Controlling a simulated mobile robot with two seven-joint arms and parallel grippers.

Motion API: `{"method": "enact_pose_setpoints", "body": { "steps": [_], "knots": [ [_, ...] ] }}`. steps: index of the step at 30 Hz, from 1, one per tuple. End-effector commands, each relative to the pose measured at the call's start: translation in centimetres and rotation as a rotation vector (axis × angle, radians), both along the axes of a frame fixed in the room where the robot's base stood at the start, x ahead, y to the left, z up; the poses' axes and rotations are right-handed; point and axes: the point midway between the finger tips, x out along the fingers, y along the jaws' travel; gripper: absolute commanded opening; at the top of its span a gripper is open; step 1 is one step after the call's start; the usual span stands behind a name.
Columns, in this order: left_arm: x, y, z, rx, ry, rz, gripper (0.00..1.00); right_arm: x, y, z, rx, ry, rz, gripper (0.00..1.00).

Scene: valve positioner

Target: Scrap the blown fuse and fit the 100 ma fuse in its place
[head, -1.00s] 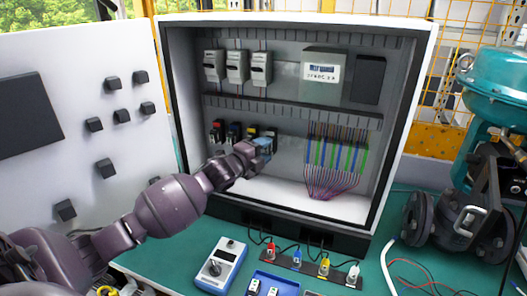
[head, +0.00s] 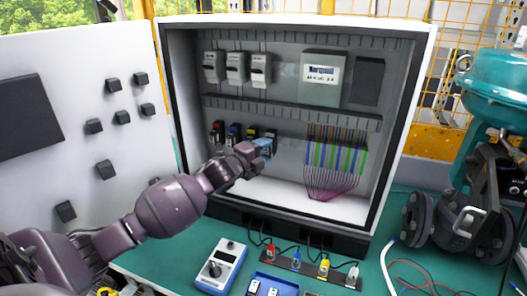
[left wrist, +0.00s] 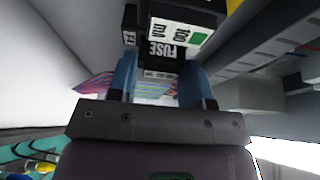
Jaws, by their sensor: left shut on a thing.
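My left gripper (head: 262,147) is inside the open cabinet, at the right end of the row of holders on the lower rail. In the left wrist view, its blue fingers (left wrist: 156,78) are shut on a black fuse (left wrist: 184,17). Whether the fuse is seated in a holder cannot be told. My right gripper is not in view.
A grey display unit (head: 323,78) hangs above, and coloured terminals (head: 337,148) are to the right. In front on the green bench are a handheld meter (head: 220,266), a blue tray (head: 262,277) and a strip of coloured plugs (head: 312,268). A large valve (head: 458,225) stands at right.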

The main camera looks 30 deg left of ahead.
Motion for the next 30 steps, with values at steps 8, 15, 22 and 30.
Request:
{"method": "enact_pose_setpoints", "body": {
  "steps": [8,15,22,30],
  "knots": [
    [0.11,0.03,0.15,0.0,-0.002,0.0,0.23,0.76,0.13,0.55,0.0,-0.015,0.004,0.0],
    [0.15,0.06,0.16,0.0,-0.003,0.0,0.23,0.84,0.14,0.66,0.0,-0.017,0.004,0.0],
    [0.15,0.06,0.17,0.001,-0.003,0.001,0.59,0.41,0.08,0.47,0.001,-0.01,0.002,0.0],
    [0.12,0.03,0.07,0.0,-0.001,0.0,0.75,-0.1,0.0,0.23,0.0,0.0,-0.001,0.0]
  ]
}}
